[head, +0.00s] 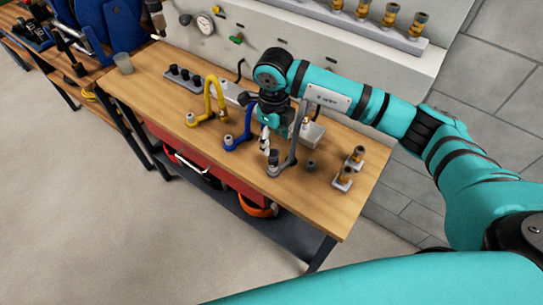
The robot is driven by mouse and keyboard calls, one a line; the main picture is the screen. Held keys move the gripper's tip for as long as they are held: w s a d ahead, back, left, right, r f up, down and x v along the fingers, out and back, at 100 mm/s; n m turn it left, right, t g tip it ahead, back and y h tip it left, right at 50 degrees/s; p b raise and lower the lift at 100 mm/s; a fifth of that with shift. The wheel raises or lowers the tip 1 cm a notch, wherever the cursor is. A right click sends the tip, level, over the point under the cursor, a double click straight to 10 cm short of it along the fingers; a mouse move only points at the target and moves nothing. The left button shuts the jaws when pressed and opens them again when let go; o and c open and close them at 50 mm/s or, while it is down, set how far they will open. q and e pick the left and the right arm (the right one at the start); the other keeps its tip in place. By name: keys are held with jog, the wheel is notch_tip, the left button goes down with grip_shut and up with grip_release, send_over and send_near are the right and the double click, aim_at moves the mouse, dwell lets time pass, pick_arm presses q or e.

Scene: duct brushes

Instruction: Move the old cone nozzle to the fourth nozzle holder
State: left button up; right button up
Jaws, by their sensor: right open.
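My right gripper (267,141) points down over the wooden workbench. It is open, just above and beside a grey stand (273,170) with a dark top piece and a grey curved tube. I cannot tell whether the fingers touch that piece. Two small pale holders with brass-coloured pieces, a rear one (355,157) and a front one (343,180), stand near the right end. A small dark round piece (310,165) stands between them and the grey stand. I cannot tell which piece is the old cone nozzle or which holder is the fourth. My left gripper is out of view.
A yellow curved tube (210,98) and a blue one (240,128) stand left of my gripper. Behind them is a rack of black pieces (184,76). A grey cup (123,63) stands at the left end. The bench's front right corner (335,215) is clear.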

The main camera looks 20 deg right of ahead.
aim_at(273, 153)
jog(key=shift+f+b, duration=0.4)
jog(key=shift+f, duration=0.35)
notch_tip(273, 153, down, 7)
jog(key=b, duration=0.5)
jog(key=shift+r, duration=0.1)
jog(key=shift+f+b, duration=0.35)
jog(key=shift+f, duration=0.05)
jog(key=shift+r, duration=0.1)
jog(key=shift+b, duration=0.35)
dwell(0.3)
